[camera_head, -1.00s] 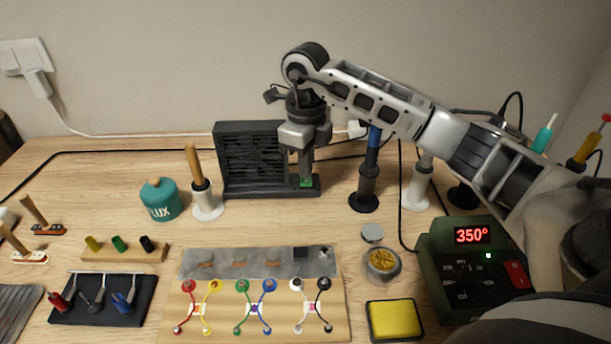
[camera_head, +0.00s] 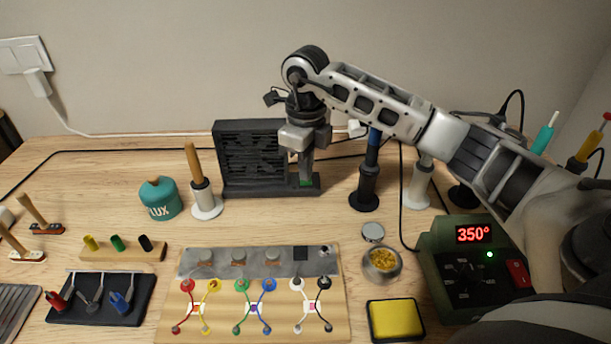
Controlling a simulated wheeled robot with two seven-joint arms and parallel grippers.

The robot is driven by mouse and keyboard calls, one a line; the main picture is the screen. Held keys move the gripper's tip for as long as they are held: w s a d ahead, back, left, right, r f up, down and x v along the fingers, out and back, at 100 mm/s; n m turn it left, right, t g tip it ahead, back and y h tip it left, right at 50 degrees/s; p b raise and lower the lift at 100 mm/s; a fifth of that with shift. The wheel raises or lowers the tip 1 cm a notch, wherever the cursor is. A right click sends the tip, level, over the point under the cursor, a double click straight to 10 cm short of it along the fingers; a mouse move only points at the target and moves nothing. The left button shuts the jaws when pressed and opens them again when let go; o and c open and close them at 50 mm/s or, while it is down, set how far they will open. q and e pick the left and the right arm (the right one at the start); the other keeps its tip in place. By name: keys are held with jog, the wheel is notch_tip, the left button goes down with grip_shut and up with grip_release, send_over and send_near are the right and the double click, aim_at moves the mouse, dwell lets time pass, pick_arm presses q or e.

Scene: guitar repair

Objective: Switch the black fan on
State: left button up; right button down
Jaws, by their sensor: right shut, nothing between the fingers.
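The black fan (camera_head: 250,158) stands upright on the table against the back wall, with a slatted square front and a low base. A small green switch (camera_head: 306,183) sits at the right end of its base. My right gripper (camera_head: 305,178) points straight down over this switch, its fingers shut and empty. The fingertips are at the switch and cover part of it; I cannot tell whether they press it. My left gripper is not in view.
A teal flux pot (camera_head: 161,199) and a white holder with a wooden handle (camera_head: 206,200) stand left of the fan. A black holder with a blue handle (camera_head: 367,185) stands close right of my gripper. A soldering station (camera_head: 470,265) reading 350° is at the right.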

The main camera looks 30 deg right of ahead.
jog(key=shift+f+b, duration=0.35)
jog(key=shift+f, duration=0.25)
dwell(0.3)
jog(key=shift+r+p, duration=0.5)
jog(key=shift+r, duration=0.05)
jog(key=shift+r+p, duration=2.3)
jog(key=shift+r, duration=0.7)
